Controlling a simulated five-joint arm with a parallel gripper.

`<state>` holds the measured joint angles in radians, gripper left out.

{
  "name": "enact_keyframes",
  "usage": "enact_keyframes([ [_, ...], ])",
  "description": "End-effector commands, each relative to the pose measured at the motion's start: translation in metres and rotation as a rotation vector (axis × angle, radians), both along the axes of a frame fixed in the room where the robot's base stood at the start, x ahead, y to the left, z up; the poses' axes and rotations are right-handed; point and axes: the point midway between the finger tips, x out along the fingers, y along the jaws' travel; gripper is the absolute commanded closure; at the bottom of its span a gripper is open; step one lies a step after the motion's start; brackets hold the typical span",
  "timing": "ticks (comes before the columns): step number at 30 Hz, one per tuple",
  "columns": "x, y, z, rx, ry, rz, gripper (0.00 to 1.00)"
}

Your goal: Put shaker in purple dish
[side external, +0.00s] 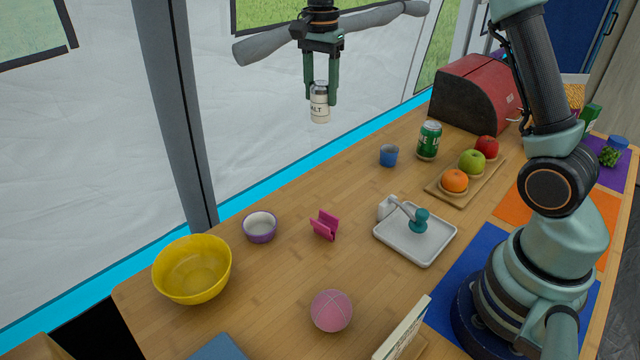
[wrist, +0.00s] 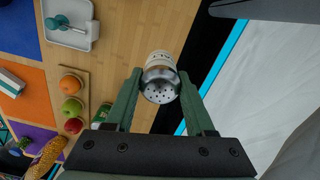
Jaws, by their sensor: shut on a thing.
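The shaker (side external: 319,103) is a cream cylinder with a metal cap, its label partly reading "ALT". My gripper (side external: 320,92) is shut on it and holds it upright, high above the table toward its far edge. In the wrist view the shaker's holed metal top (wrist: 159,86) shows between the two green fingers of my gripper (wrist: 160,92). The purple dish (side external: 260,227) is a small bowl with a pale inside, on the table at the left, apart from my gripper. It does not show in the wrist view.
A yellow bowl (side external: 193,269) stands left of the dish, a pink holder (side external: 324,225) to its right. A blue cup (side external: 389,155), a green can (side external: 429,140) and a white tray (side external: 434,246) are farther right.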

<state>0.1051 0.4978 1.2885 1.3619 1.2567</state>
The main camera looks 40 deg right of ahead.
Motion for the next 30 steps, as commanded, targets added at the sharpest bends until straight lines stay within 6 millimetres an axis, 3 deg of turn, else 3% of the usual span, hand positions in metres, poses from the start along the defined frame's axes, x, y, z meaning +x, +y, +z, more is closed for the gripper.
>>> enact_keyframes([
  [4,0.001,0.006,0.013,-0.001,-0.002,0.001,1.0],
  [7,0.002,0.028,0.017,-0.001,-0.001,0.001,1.0],
  [15,-0.004,0.133,0.021,-0.002,0.001,-0.021,1.0],
  [21,-0.016,0.186,0.023,-0.003,0.0,-0.041,1.0],
  [26,-0.021,0.2,0.015,-0.004,0.003,-0.05,1.0],
  [30,-0.022,0.201,-0.013,-0.006,0.006,-0.052,1.0],
])
